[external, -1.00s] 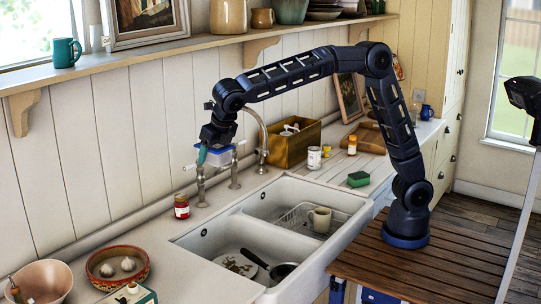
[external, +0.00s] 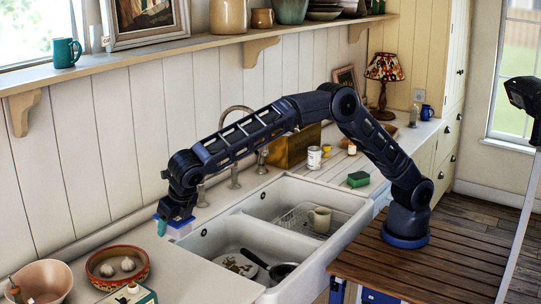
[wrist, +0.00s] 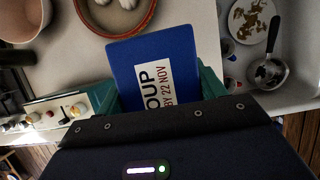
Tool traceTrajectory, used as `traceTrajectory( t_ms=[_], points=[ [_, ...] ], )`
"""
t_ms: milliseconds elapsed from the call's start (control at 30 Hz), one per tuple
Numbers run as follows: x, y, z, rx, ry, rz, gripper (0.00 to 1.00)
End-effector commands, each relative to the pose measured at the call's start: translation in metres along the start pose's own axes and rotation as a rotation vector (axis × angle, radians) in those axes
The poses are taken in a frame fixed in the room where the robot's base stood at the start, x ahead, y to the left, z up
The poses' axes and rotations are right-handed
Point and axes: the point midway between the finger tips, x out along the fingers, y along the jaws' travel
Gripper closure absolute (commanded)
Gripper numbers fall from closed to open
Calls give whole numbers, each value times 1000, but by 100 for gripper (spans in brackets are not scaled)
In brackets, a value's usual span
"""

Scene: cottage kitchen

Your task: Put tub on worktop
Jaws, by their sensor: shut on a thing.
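The tub (external: 181,231) is a pale box with a blue lid. In the wrist view its blue lid (wrist: 127,60) carries a white label reading "OUP" and "22 NOV". My gripper (external: 172,224) is shut on the tub, with a teal finger on each side of it. The tub is over or at the pale worktop (external: 195,268), left of the sink. I cannot tell whether its base touches the worktop. The worktop also shows in the wrist view (wrist: 75,65). The red jar seen earlier is hidden behind my gripper and the tub.
A double sink (external: 235,222) holding a pan (external: 282,271) and a plate lies to the right. Bare worktop lies between the bowl and the sink.

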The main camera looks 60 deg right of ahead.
Motion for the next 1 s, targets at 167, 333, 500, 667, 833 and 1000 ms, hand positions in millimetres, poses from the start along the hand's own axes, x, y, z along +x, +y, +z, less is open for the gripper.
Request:
traceTrajectory(
  t_ms=[167, 333, 500, 667, 833, 1000],
  points=[
    [27, 1, -13, -3, 2, -3, 62],
    [61, 1, -27, -3, 1, -2, 62],
    [96, 1, -41, -2, 1, -2, 62],
    [124, 0, -53, -2, 1, -3, 62],
    [140, 0, -59, -1, 0, -1, 62],
    [148, 0, -62, -1, 1, -1, 62]
  ],
)
